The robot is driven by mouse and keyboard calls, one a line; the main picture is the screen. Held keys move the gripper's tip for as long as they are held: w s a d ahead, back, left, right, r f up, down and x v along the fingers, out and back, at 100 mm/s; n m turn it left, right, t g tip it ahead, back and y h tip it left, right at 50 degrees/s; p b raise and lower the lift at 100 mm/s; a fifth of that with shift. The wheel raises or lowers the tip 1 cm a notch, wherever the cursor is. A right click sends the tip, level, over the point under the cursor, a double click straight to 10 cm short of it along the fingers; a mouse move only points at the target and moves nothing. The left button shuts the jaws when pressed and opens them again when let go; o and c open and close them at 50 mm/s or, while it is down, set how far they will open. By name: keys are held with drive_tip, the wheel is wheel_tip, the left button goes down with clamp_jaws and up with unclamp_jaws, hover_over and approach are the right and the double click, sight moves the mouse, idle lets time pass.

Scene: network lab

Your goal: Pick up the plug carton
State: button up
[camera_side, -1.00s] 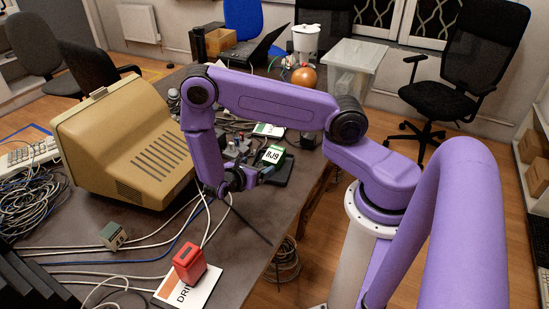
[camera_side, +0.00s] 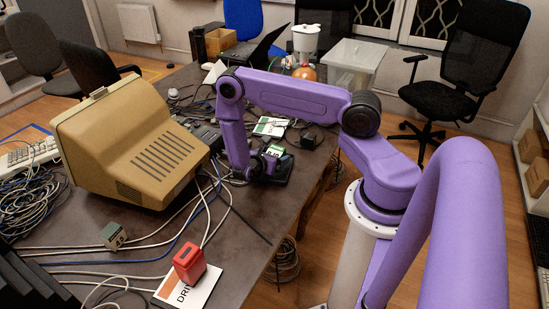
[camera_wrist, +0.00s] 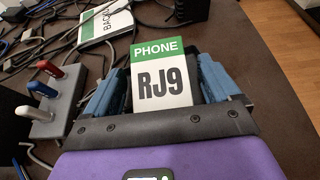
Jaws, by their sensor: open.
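A white label with a green band reading PHONE RJ9 (camera_wrist: 162,75) stands out in the wrist view. It seems to belong to a small carton at a black tray; I cannot tell the carton's full shape. In the side view the label (camera_side: 274,151) shows partly above the black tray (camera_side: 284,174), the rest hidden by my wrist. My gripper (camera_wrist: 160,72) is open, its blue fingers on either side of the label. The label's lower edge is hidden behind the gripper body. I cannot tell whether the fingers touch it.
A grey switch box (camera_wrist: 60,100) with red, white and blue levers stands close left of my gripper. A BACK card (camera_wrist: 105,22) lies beyond. A beige monitor (camera_side: 130,145), cables and a red block (camera_side: 189,262) occupy the table's left and front. The table edge is close at right.

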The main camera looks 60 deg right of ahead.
drive_tip(key=shift+x, duration=0.85)
drive_tip(key=c, duration=1.2)
